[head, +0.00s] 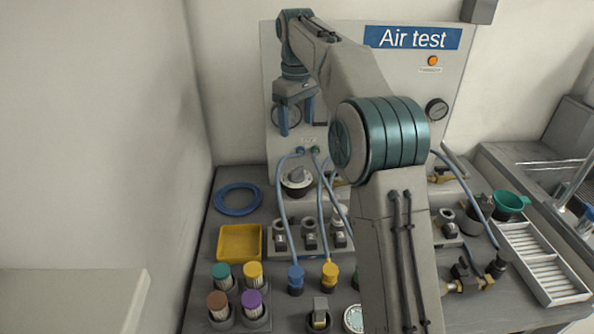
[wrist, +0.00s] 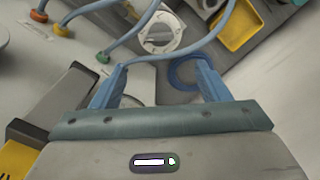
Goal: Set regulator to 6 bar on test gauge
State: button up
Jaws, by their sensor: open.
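The Air test panel (head: 462,75) stands upright at the back. A round dial with a grey knob, which looks like the regulator (head: 298,176), sits low on its left side; it also shows in the wrist view (wrist: 160,33), beyond the fingertips. A round gauge (head: 290,113) is partly hidden behind my gripper's fingers, and its reading cannot be made out. A second dark gauge (head: 437,109) is at the panel's right; I cannot tell which is the test gauge. My gripper (head: 297,120) is open and empty above the regulator; its fingers also show in the wrist view (wrist: 162,72).
Blue hoses (head: 283,205) run from the panel's ports to fittings below. Several coloured capped parts (head: 253,302) stand in front. A white slatted rack (head: 540,262) is at right. My arm hides the panel's middle.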

aim_at(297, 170)
notch_tip(297, 170, down, 14)
jog(key=shift+r+b, duration=0.15)
jog(key=shift+b, duration=1.1)
jog(key=c, duration=1)
jog(key=shift+r+p, duration=0.1)
jog(key=shift+p, duration=0.2)
